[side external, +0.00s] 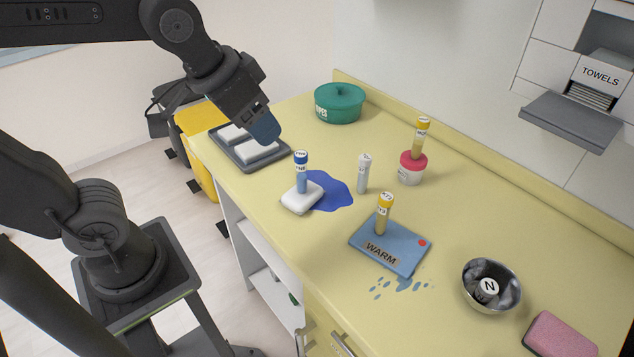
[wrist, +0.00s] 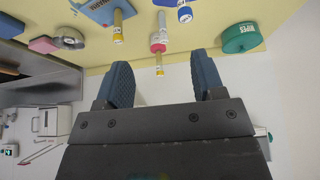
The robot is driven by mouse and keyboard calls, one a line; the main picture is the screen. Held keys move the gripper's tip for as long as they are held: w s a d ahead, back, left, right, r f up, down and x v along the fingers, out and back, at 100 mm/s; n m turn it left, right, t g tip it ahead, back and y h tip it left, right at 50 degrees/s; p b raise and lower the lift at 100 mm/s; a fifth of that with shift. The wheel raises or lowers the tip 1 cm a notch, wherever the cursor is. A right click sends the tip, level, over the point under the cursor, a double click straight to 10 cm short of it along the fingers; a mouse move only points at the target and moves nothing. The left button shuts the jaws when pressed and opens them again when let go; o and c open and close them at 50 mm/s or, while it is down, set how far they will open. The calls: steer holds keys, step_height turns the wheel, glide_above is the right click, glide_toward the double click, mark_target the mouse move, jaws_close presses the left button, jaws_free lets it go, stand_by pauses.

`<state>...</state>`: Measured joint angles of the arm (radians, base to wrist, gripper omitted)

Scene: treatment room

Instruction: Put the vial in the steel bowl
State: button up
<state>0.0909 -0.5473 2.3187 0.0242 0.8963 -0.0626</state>
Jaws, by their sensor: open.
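The steel bowl (side external: 512,299) stands at the right of the counter, with a dark object with a white top marked N (side external: 487,288) inside. Several vials stand upright: a blue-capped vial (side external: 301,174) on a white pad, a white-capped vial (side external: 362,174) on the counter, a yellow-capped vial (side external: 383,215) on the blue WARM mat (side external: 405,263), and a yellow-capped vial (side external: 420,138) on a red-and-white pot (side external: 411,172). My gripper (side external: 265,130) is open and empty, raised above the tray at the far left. Its two fingers show apart in the wrist view (wrist: 160,62).
A grey tray (side external: 280,160) with white pads lies at the far left. A green lidded pot (side external: 339,103) stands at the back. A blue spill (side external: 333,189) lies beside the white pad. A pink sponge (side external: 561,336) is near right. A towel dispenser (side external: 595,80) hangs on the wall.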

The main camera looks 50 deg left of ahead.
steer(key=s+f, duration=0.1)
steer(key=s+a, duration=0.1)
steer(key=s, duration=0.1)
steer(key=s+a+f, duration=0.1)
steer(key=shift+s+f, duration=0.3)
steer(key=shift+s, duration=0.05)
stand_by(1.0)
